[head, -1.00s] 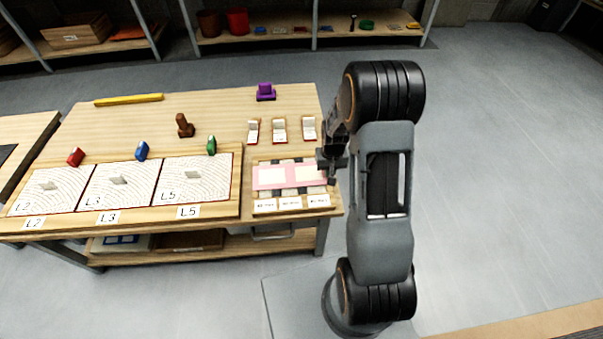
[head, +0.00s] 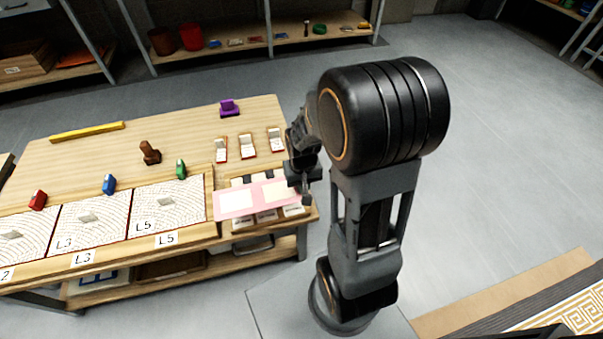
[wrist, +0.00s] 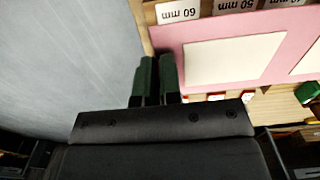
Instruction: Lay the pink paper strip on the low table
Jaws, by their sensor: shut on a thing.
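The pink paper strip (head: 257,197), with cream panels on it, is at the right end of the workbench, over a rack with white labels. It looks raised a little above the rack. My gripper (head: 305,192) is at the strip's right end. In the wrist view, the green fingertips (wrist: 156,75) are close together at the edge of the pink strip (wrist: 172,42), shut on it; the exact contact is hard to see.
The workbench (head: 100,150) carries patterned panels labelled L3 and L5 (head: 168,208), coloured blocks, a brown stamp-like piece (head: 150,153), a purple block (head: 229,108) and a yellow bar (head: 87,131). Shelves stand behind. Open grey floor (head: 480,150) lies to the right.

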